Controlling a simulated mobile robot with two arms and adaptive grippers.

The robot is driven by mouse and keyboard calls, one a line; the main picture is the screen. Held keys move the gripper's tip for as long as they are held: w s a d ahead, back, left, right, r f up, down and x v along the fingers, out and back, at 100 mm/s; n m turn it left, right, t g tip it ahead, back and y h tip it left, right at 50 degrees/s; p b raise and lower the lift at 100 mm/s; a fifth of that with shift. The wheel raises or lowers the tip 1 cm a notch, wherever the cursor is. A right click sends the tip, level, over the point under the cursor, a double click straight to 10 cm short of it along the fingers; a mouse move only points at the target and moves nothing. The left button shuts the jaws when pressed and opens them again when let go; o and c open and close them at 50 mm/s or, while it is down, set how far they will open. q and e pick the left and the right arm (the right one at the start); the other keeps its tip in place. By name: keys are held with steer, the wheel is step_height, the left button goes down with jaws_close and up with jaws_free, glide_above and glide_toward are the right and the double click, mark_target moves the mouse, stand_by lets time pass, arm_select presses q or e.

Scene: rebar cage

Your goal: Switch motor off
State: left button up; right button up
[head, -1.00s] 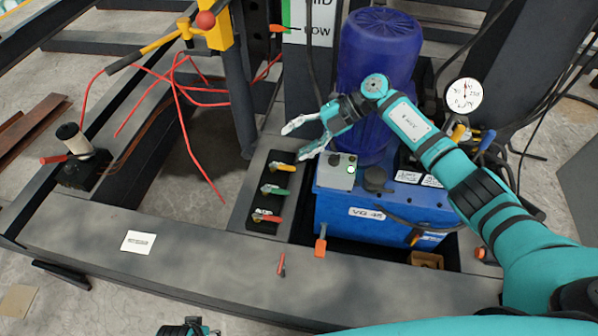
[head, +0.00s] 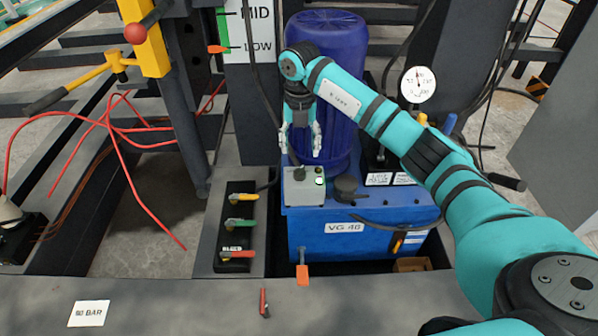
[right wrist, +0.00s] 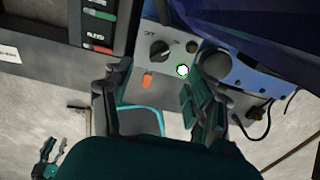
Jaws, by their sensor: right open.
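The blue motor (head: 325,75) stands upright on the blue power unit tank (head: 360,230), marked VG 46. A grey control box (head: 304,197) at the tank's front left carries a black rotary knob (head: 300,173) and a small lit button (head: 320,181). In the right wrist view the knob (right wrist: 160,49) and the glowing button (right wrist: 182,70) show between and beyond my fingers. My right gripper (head: 301,148) is open and empty, pointing down just above and behind the box. My left gripper (right wrist: 45,155) shows small at the lower left of the right wrist view; its opening is unclear.
Several coloured valve levers (head: 239,224) sit left of the tank. A pressure gauge (head: 418,84) stands right of the motor. An orange-handled lever (head: 302,275) is below the box. Red hoses (head: 115,140) hang at left. The front beam (head: 180,300) is mostly clear.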

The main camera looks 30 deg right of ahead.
mark_target(300, 169)
step_height(300, 169, down, 4)
steer(key=shift+f+b, duration=0.15)
steer(key=shift+b, duration=0.15)
step_height(300, 169, down, 4)
steer(key=shift+r+b, duration=0.2)
steer(key=shift+b, duration=0.1)
steer(key=shift+f, duration=0.5)
arm_select(q)
steer(key=shift+s+r, duration=0.35)
steer(key=shift+r, duration=0.25)
arm_select(e)
steer(key=c, duration=1.2)
steer(key=shift+o, duration=0.2)
